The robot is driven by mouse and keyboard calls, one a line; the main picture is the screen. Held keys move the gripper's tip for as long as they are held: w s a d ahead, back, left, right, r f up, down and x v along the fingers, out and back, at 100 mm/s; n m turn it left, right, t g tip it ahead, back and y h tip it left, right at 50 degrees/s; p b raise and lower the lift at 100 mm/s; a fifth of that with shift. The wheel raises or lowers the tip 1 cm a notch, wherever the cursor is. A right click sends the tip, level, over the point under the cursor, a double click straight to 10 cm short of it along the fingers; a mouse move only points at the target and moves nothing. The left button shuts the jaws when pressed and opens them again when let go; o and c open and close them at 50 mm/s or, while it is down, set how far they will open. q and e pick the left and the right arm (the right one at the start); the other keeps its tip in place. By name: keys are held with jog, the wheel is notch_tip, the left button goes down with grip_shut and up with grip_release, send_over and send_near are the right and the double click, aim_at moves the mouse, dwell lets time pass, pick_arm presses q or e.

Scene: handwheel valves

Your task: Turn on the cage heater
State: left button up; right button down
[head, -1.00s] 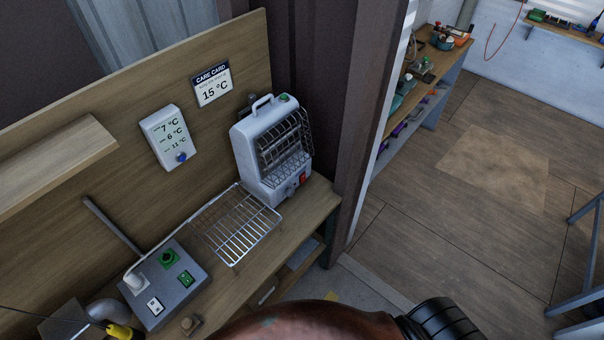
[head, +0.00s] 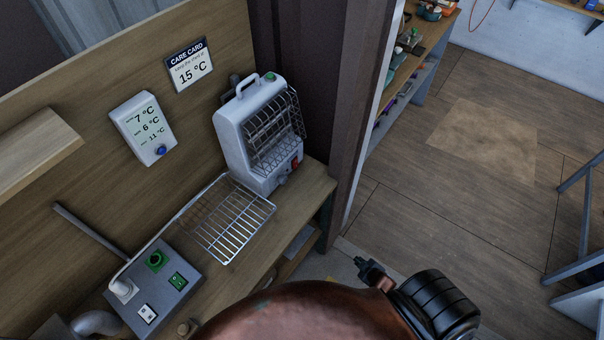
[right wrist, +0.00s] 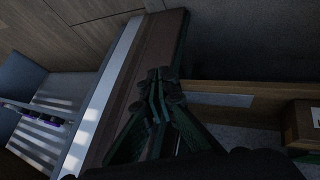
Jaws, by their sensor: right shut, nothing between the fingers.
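The cage heater (head: 250,130) is a white upright unit with a wire guard on its front, standing at the right end of the wooden bench. A red switch (head: 296,163) and a grey knob (head: 282,180) sit low on its front. A grey control box (head: 155,285) with a green round knob (head: 155,260), a green rocker switch (head: 178,281) and a white switch (head: 147,313) is at the front left. My right gripper (head: 362,264) is beyond the bench's right end, apart from the heater; in the right wrist view its fingers (right wrist: 157,75) are closed and empty. My left gripper is out of view.
A wire rack (head: 228,215) lies on the bench between box and heater. A display (head: 143,128) reading 7, 6 and 11 °C and a care card (head: 189,66) reading 15 °C hang on the back board. A dark post (head: 345,130) stands right of the heater.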

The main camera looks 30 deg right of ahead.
aim_at(296, 163)
jog(key=w+d+r+n+t+b, duration=0.25)
jog(key=w+r, duration=0.55)
jog(key=r, duration=0.5)
jog(key=w+d+r+n+t+b, duration=0.2)
jog(key=w+d+r+n+t, duration=0.15)
jog(key=w+r, duration=0.7)
jog(key=a+r+n+t+y+b, duration=0.1)
jog(key=a+r+n+t+b, duration=0.2)
jog(key=r, duration=1.2)
pick_arm(q)
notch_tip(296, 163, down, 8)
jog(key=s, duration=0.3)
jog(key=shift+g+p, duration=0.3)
jog(key=shift+p, duration=0.1)
pick_arm(e)
jog(key=a+n+y, duration=0.2)
jog(key=n, duration=0.1)
jog(key=a+r+n+y, duration=0.1)
jog(key=a+n+y, duration=0.2)
jog(key=a+r+n+g+y, duration=0.1)
jog(key=a+n+y, duration=0.1)
jog(key=n, duration=0.1)
jog(key=shift+w+a, duration=0.15)
jog(key=shift+w, duration=0.1)
jog(key=shift+w, duration=0.1)
